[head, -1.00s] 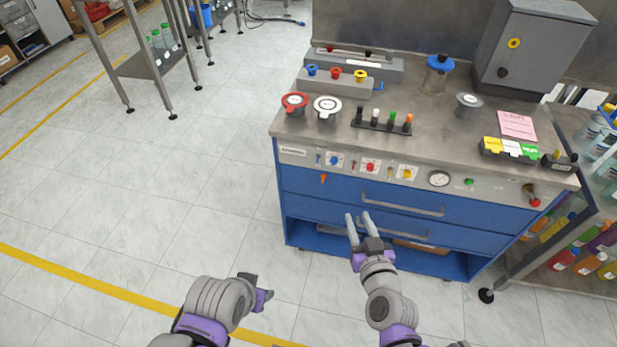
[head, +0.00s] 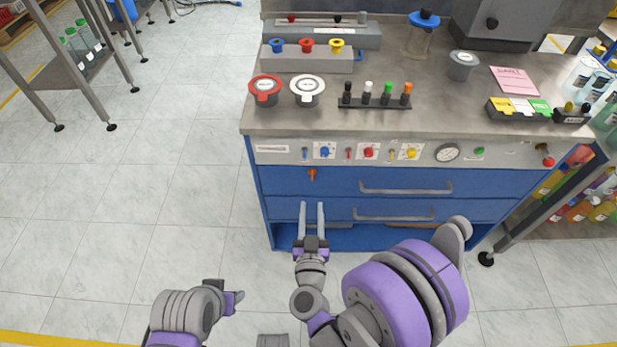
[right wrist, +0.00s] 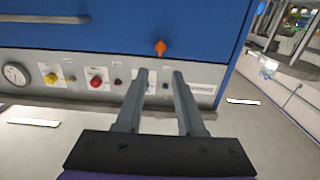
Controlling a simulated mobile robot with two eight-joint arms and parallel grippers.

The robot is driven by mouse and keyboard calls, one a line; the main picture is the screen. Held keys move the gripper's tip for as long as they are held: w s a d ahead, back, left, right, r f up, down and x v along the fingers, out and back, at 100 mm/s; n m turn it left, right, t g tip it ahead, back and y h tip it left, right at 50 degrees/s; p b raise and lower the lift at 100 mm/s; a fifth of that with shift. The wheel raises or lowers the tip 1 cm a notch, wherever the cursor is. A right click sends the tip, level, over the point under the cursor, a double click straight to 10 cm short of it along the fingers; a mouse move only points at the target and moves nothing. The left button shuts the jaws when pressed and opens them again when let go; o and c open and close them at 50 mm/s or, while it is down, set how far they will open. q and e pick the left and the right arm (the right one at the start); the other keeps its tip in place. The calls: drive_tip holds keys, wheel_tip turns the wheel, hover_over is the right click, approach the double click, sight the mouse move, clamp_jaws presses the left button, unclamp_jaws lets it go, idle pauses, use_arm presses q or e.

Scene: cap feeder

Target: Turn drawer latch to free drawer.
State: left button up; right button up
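The orange drawer latch (head: 312,174) sits at the upper left of the blue top drawer (head: 350,183), its tab hanging roughly downward. In the right wrist view, which looks upside down, the latch (right wrist: 160,47) is just beyond the fingertips and between their lines. My right gripper (head: 311,205) is open and empty, its two fingers parallel and pointing at the cabinet, below the latch in the head view. The fingers also show in the right wrist view (right wrist: 160,72), apart from the latch. My left gripper (head: 232,298) is low at the left, away from the cabinet; its opening is unclear.
The top drawer's bar handle (head: 405,190) is right of the latch, with a second drawer handle (head: 395,217) below. Above runs a control panel (head: 277,151) with knobs and a gauge (head: 447,152). The worktop holds jars and racks.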

sight(312, 169)
drive_tip(key=w+p, duration=0.1)
drive_tip(key=w, duration=0.8)
drive_tip(key=shift+w, duration=0.35)
clamp_jaws()
